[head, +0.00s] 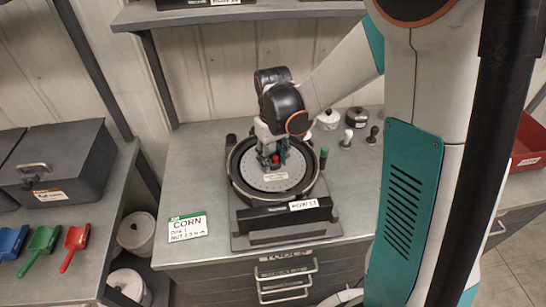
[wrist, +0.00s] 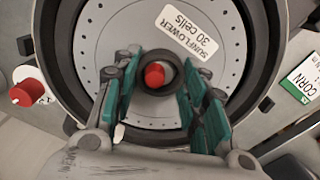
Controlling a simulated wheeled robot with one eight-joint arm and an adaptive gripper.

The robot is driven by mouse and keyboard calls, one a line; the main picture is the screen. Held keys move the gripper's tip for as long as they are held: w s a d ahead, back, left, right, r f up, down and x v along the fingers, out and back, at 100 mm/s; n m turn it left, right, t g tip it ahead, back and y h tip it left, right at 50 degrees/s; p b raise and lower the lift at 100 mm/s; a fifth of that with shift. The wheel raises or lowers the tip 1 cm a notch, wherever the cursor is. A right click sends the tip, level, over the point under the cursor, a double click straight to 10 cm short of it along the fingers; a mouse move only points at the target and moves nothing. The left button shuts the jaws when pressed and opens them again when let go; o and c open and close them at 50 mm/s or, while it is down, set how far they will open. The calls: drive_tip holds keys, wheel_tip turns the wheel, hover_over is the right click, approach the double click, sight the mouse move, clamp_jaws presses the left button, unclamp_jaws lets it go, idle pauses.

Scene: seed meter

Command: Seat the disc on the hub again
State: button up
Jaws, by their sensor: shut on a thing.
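The grey seed disc (head: 256,181) lies in the round dark housing (head: 236,190) of the seed meter. In the wrist view the disc (wrist: 100,45) has small holes near its rim and a label reading "SUNFLOWER 30 cells" (wrist: 187,33). A red-tipped hub (wrist: 154,75) shows at its middle inside a dark collar (wrist: 172,77). My gripper (head: 272,158) points down over the disc's middle. In the wrist view its teal fingers (wrist: 157,78) close around the collar from both sides. I cannot tell whether the disc sits fully down; its underside is hidden.
A "CORN" card (head: 187,227) lies left of the meter. White (head: 347,139) and black (head: 373,135) small handled pieces and lidded jars (head: 328,120) stand to the right and behind. Scoops (head: 42,243) and a grey case (head: 60,170) are on the left bench. The bench front-right is clear.

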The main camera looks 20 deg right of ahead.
drive_tip(key=shift+f+b, duration=0.55)
drive_tip(key=shift+b, duration=0.15)
idle(1.2)
idle(0.4)
drive_tip(key=o, duration=1.1)
drive_tip(key=c, duration=0.3)
drive_tip(key=shift+c, duration=1.3)
drive_tip(key=shift+o, duration=1.3)
